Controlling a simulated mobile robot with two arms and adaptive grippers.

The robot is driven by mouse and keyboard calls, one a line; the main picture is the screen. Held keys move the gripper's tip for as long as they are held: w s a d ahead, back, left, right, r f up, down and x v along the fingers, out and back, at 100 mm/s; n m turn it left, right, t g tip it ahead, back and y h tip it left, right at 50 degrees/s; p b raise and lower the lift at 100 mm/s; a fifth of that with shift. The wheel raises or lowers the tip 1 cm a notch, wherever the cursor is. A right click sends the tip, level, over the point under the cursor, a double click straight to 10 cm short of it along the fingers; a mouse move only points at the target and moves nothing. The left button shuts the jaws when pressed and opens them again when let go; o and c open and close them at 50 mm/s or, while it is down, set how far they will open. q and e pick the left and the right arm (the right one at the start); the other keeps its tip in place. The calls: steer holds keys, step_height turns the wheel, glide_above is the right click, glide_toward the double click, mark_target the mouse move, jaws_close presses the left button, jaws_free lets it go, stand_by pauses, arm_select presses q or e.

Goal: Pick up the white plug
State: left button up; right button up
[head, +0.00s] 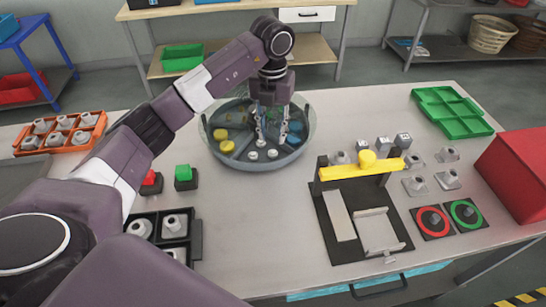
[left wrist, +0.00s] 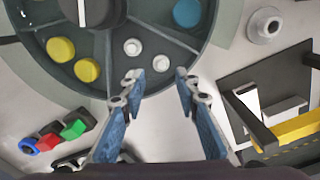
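Small white plugs lie in the front compartment of the round grey divided tank (head: 213,152). One white plug (head: 253,155) is at the left and another (head: 273,153) at the right. In the left wrist view two white plugs show, one at the left (left wrist: 132,46) and one at the right (left wrist: 161,63). My left gripper (head: 271,139) points down over the tank, just behind the plugs in the head view. In the left wrist view its blue-padded fingers (left wrist: 158,82) are apart with nothing between them. My right gripper is not in view.
Yellow discs (head: 227,147) and a blue piece (head: 295,127) lie in neighbouring tank compartments. A black fixture with a yellow bar (head: 345,171) stands right of the tank. Red (head: 151,180) and green (head: 183,173) buttons are at the front left. A green tray (head: 450,112) lies at the right.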

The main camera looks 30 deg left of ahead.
mark_target(273, 151)
arm_select(q)
step_height(273, 151, down, 6)
steer(key=p, duration=0.3)
steer(key=shift+w+f, duration=0.1)
steer(key=shift+w, duration=0.05)
steer(key=shift+f, duration=0.3)
steer(key=c, duration=0.5)
